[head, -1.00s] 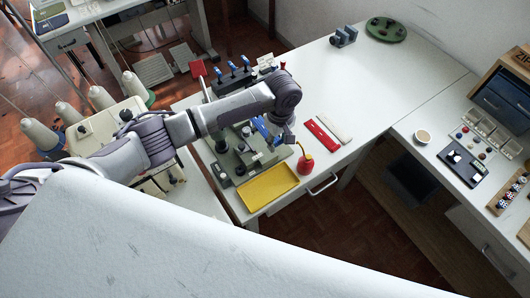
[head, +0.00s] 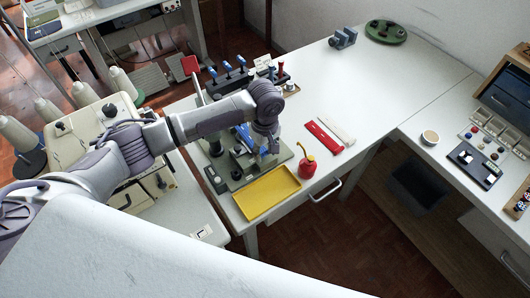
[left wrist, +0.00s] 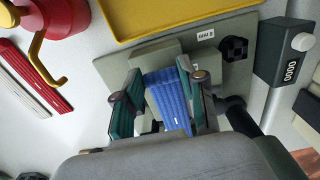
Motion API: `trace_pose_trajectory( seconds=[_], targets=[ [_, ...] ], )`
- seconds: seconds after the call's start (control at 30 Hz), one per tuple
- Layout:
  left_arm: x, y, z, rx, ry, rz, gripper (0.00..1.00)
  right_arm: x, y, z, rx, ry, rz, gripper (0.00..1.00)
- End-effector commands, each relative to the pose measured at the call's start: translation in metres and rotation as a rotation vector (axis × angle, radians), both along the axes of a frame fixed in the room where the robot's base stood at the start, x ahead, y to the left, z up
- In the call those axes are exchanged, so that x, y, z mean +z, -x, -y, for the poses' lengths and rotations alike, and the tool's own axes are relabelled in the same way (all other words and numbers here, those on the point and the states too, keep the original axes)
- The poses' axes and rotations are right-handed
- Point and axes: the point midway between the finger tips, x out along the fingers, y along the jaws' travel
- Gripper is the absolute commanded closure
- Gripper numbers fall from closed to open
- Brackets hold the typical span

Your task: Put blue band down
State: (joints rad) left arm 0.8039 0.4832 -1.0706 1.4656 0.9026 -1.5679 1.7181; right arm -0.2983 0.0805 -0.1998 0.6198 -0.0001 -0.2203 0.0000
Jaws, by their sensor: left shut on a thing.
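The blue band (left wrist: 168,98) is a ribbed strip between the two fingers of my left gripper (left wrist: 160,102) in the left wrist view. The gripper is shut on it. The band is over the grey-green plate (left wrist: 236,75) of the buttonhole station; I cannot tell whether it touches the plate. In the head view my left gripper (head: 270,148) points down at the station, and the arm hides much of it. A red band (head: 323,137) and a white band (head: 338,131) lie side by side on the table to the right. My right gripper is not in view.
A yellow tray (head: 268,192) lies at the table's front edge, close to the station. A red oil can (head: 308,168) stands beside it. A dark counter box (left wrist: 285,50) sits by the plate. The table's middle right is clear.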

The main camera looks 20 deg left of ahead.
Motion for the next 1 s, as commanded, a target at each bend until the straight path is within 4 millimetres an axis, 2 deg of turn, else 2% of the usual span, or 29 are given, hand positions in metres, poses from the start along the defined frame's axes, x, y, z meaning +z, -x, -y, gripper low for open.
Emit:
trace_pose_trajectory(
  seconds=[0.23,0.27,0.4,0.87,1.0],
  targets=[
    [-0.004,0.000,0.000,0.002,0.000,0.000,0.82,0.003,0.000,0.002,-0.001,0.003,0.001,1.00],
    [-0.005,0.000,0.000,0.002,-0.001,0.001,0.58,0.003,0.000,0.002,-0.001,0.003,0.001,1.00],
    [-0.005,0.000,0.000,0.001,0.000,0.001,0.35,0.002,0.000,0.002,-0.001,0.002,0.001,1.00],
    [0.001,-0.001,0.000,-0.001,0.000,0.001,0.34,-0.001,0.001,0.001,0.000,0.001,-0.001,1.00],
    [0.015,0.000,0.000,0.000,0.000,0.000,0.34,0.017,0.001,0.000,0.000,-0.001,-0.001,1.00]
  ],
)
